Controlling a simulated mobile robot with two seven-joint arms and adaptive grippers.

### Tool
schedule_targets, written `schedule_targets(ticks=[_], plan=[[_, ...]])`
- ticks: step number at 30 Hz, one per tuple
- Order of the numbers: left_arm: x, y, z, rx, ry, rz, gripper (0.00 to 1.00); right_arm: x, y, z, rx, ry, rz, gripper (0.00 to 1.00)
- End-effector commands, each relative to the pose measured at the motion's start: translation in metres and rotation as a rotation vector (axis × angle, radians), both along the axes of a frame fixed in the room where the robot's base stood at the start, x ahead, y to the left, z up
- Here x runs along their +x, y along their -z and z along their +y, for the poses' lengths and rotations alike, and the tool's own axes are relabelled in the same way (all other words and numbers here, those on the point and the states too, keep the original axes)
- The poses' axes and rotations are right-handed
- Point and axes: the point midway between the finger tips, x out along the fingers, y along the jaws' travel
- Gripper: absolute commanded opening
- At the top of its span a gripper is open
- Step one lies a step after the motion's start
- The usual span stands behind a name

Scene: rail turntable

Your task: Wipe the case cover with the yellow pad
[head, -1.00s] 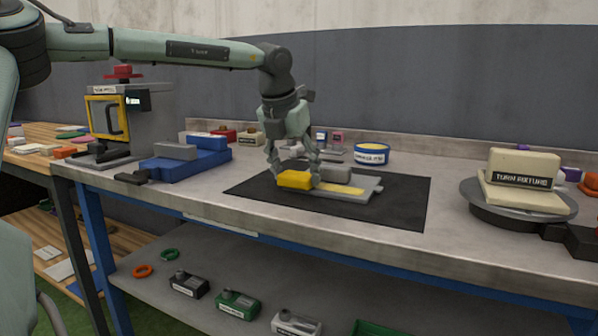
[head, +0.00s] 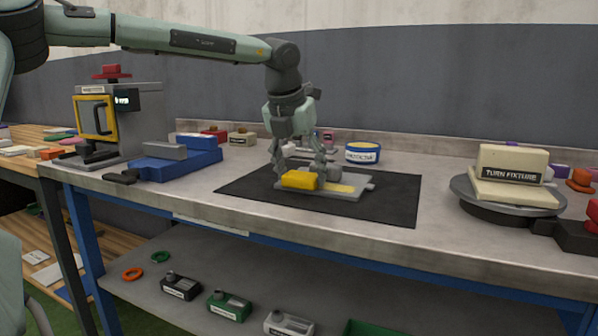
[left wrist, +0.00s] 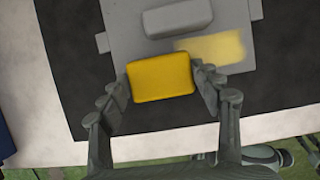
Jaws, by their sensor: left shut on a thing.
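The case cover (head: 349,193) is a flat grey plate with a raised grey block; it lies on a black mat (head: 392,200) on the workbench. A pale yellow patch (left wrist: 212,48) marks its surface to the right of the block in the left wrist view. The yellow pad (head: 300,180) is at the cover's front left part; it also shows in the left wrist view (left wrist: 161,78). My left gripper (head: 304,172) points down and is shut on the pad, one finger on each side. I cannot tell whether the pad presses on the cover.
A turntable with a cream block labelled TURN FIXTURE (head: 513,164) stands at the right. A blue fixture (head: 180,163) and a yellow-doored machine (head: 115,120) stand at the left.

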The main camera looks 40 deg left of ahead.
Motion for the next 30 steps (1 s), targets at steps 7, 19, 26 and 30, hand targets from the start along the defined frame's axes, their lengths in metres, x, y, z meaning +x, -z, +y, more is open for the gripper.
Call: schedule_targets(ticks=[7, 19, 26, 30], plan=[[0.003, 0.002, -0.012, 0.002, 0.001, 0.0, 0.41, 0.0, 0.006, 0.0, 0.0, 0.0, 0.0, 0.33], [0.007, 0.003, -0.03, 0.0, 0.0, 0.002, 0.41, 0.0, 0.011, 0.0, 0.0, 0.0, 0.0, 0.33], [0.007, 0.003, -0.031, -0.001, 0.0, 0.003, 0.41, 0.0, 0.012, 0.0, 0.0, 0.0, 0.0, 0.33], [0.008, 0.004, -0.036, 0.001, 0.001, 0.003, 0.41, 0.0, 0.014, 0.0, 0.0, 0.0, 0.0, 0.33]])
